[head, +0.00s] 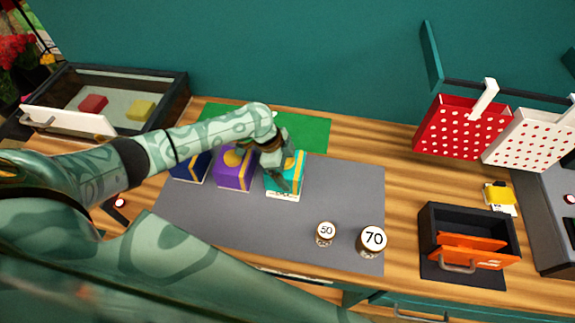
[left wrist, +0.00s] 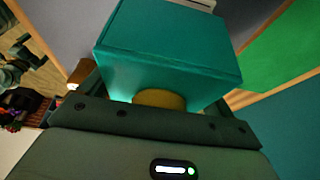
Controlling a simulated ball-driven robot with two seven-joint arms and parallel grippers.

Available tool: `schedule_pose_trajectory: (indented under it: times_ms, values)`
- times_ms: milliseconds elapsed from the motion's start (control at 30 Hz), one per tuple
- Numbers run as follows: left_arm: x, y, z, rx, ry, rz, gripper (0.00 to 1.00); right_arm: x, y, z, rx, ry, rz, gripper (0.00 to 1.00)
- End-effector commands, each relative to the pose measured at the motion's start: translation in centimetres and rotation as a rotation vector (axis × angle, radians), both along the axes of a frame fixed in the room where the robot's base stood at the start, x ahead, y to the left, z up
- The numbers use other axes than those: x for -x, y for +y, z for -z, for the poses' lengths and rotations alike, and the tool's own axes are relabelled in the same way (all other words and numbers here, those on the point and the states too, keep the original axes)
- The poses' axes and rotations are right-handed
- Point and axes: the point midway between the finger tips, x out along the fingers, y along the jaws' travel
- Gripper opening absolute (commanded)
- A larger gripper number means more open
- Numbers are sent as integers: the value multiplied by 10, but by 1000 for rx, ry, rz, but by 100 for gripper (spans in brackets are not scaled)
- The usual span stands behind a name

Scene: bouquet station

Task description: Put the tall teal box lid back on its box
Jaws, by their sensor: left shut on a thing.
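The tall teal box (head: 292,186) stands at the back of the grey mat, right of the purple box, with a yellow stripe and a pale label low on its front. My left gripper (head: 279,170) is over it and hides part of its top. In the left wrist view, my left gripper (left wrist: 160,108) is shut on the yellow knob of the teal lid (left wrist: 170,60). The lid is at or just above the box; I cannot tell whether it is seated. My right gripper is not in view.
The purple box (head: 233,180) and navy box (head: 188,172) stand close on the left. Jars marked 50 (head: 325,234) and 70 (head: 371,241) stand at the front right. A black holder with an orange drawer (head: 470,250) is farther right. The mat's middle (head: 265,225) is clear.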

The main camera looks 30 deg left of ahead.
Motion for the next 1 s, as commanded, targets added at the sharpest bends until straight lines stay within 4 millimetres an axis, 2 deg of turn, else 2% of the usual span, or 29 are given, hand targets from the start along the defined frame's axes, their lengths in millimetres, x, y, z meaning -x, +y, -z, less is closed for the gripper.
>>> schedule_pose_trajectory:
  times_ms: [1000]
  values:
    - [0, 0, 9, -1, 0, 0, 67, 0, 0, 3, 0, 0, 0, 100]
